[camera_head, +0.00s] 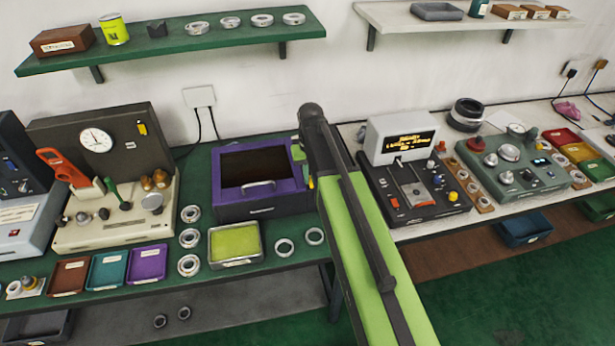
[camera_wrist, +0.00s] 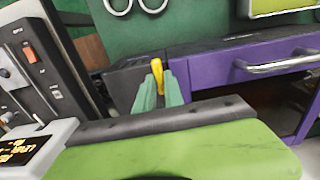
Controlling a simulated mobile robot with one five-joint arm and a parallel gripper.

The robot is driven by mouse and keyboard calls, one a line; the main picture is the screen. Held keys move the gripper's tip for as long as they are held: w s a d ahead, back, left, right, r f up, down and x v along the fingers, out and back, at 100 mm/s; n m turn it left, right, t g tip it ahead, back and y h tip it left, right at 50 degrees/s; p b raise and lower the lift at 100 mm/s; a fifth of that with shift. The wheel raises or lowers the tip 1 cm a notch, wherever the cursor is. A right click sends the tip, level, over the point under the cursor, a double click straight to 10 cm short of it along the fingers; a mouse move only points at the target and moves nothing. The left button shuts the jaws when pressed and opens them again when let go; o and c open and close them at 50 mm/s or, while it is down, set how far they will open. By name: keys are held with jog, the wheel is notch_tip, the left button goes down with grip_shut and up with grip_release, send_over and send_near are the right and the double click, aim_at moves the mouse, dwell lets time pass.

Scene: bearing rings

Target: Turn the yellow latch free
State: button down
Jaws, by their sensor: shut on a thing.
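The yellow latch (camera_wrist: 156,76) sits on a dark block at the side of the purple box (camera_wrist: 205,65). In the wrist view my gripper (camera_wrist: 159,84) has its two pale green fingers close together on either side of the latch, shut on it. In the head view the purple box (camera_head: 290,205) stands on the green bench, with a dark opening or window and a silver handle. My arm crosses just right of the box and hides most of the gripper. A small yellow part (camera_head: 310,182) shows beside the box's right side.
A yellow-green tray (camera_head: 235,261) and loose rings (camera_head: 284,247) lie in front of the box. A black control unit with a lit display (camera_head: 408,143) stands close on the right of my arm. A machine with a gauge (camera_head: 96,140) stands to the left. Shelves hang above.

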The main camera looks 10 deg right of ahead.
aim_at(310, 179)
jog(key=shift+w, duration=0.1)
jog(key=c, duration=1.4)
grip_release()
jog(key=shift+c, duration=0.2)
jog(key=shift+r, duration=0.1)
notch_tip(310, 179, up, 17)
jog(key=p, duration=1.7)
jog(key=shift+r, duration=0.1)
